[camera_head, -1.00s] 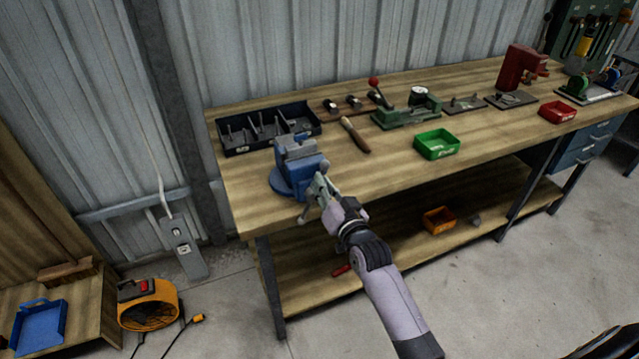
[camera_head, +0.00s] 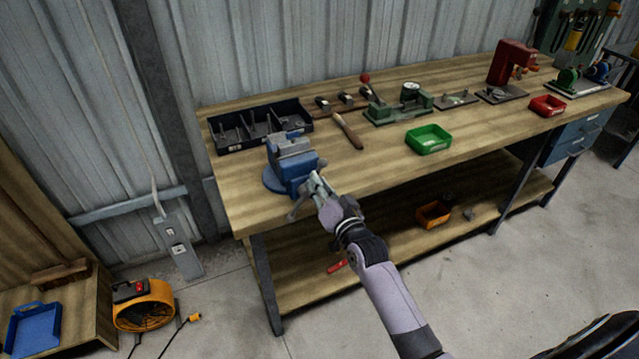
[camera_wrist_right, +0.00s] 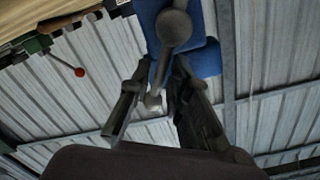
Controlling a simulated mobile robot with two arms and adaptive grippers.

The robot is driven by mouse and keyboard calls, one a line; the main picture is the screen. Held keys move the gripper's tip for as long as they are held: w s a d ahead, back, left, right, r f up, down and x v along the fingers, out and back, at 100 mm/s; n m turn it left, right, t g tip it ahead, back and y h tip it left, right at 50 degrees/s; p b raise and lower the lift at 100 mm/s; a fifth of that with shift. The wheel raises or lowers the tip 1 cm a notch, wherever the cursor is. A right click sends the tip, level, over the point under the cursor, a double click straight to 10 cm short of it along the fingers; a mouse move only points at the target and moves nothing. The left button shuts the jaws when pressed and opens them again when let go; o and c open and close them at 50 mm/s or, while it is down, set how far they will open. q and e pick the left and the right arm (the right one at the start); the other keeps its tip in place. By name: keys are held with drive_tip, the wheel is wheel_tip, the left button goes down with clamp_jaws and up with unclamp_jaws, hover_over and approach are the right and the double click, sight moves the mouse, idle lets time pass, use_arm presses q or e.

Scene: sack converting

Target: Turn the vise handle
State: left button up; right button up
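The blue vise (camera_head: 290,172) stands at the left front corner of the workbench (camera_head: 390,160). Its grey handle bar (camera_head: 295,211) shows partly in the head view below the jaws, beside my gripper. In the right wrist view the vise (camera_wrist_right: 200,58) is at the top, with the round grey screw end in front and the handle bar (camera_wrist_right: 163,72) running down from it. My right gripper (camera_head: 315,183) is at the vise's front. In the wrist view its fingers (camera_wrist_right: 160,90) are spread on either side of the bar's lower end, with gaps visible. My left gripper is out of view.
A dark divided tray (camera_head: 260,127) sits behind the vise. A wooden-handled tool (camera_head: 348,131), a green fixture (camera_head: 398,107) and a green bin (camera_head: 428,139) are to its right. An orange fan (camera_head: 143,305) stands on the floor at left. The bench front beside the gripper is clear.

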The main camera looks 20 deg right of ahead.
drive_tip(key=o, duration=0.3)
drive_tip(key=shift+r, duration=0.15)
drive_tip(key=s, duration=1.2)
drive_tip(key=shift+d, duration=0.25)
